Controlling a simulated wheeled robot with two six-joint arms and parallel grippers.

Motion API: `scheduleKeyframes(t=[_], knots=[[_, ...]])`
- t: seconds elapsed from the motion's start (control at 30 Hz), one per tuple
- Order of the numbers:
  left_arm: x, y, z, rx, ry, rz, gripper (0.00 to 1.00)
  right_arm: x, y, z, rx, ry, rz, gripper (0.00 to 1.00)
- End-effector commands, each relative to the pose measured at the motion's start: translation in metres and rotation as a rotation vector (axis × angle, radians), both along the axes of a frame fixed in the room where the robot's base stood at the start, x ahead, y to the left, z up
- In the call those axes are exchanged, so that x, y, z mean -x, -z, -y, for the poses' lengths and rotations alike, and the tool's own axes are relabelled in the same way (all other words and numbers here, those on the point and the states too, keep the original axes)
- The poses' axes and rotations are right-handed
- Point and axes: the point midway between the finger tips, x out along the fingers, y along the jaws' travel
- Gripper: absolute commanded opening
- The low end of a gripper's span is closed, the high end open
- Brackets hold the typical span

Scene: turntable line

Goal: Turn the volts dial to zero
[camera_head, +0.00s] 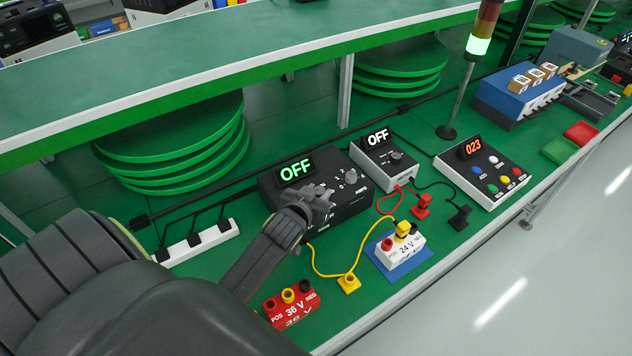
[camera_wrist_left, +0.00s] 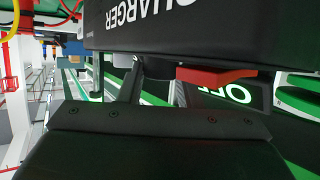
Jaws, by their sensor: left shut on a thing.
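The black charger box (camera_head: 350,208) sits on the green bench. Its display (camera_head: 295,170) reads OFF in green. A grey dial (camera_head: 350,176) with white marks shows on its right part. My left gripper (camera_head: 321,200) is at the box's top, left of that dial, shut on a knob that the gripper mostly hides. The left wrist view shows the charger (camera_wrist_left: 180,25) upside down, with a dark round knob (camera_wrist_left: 156,67) and an orange-red part (camera_wrist_left: 215,75) close to my gripper. I cannot read any dial's setting. My right gripper is not in view.
A smaller grey box (camera_head: 383,160) with an OFF display stands to the right. A red 36 V block (camera_head: 291,307), a white 24 V block (camera_head: 402,251), and yellow, red and black leads lie in front. A power strip (camera_head: 197,243) is at left. A green shelf (camera_head: 200,60) overhangs behind.

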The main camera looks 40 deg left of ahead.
Motion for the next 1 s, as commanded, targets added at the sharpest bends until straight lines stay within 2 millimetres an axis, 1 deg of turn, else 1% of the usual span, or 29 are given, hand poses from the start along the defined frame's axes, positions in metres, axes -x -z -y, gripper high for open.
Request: scheduleKeyframes(t=[0.07, 0.27, 0.47, 0.7, 1.0], knots=[[-0.001, 0.000, 0.003, 0.004, -0.053, 0.000, 0.09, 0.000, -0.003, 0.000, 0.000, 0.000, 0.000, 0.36], [-0.002, 0.004, 0.005, 0.003, -0.193, 0.001, 0.09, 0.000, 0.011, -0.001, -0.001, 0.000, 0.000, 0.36], [-0.004, 0.006, 0.007, 0.002, -0.354, 0.002, 0.09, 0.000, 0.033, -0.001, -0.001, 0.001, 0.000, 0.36], [-0.006, 0.007, 0.009, 0.002, -0.581, 0.003, 0.09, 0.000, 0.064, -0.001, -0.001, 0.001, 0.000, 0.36], [-0.008, 0.004, 0.010, -0.003, -0.817, 0.000, 0.08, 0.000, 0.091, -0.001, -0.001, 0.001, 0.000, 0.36]])
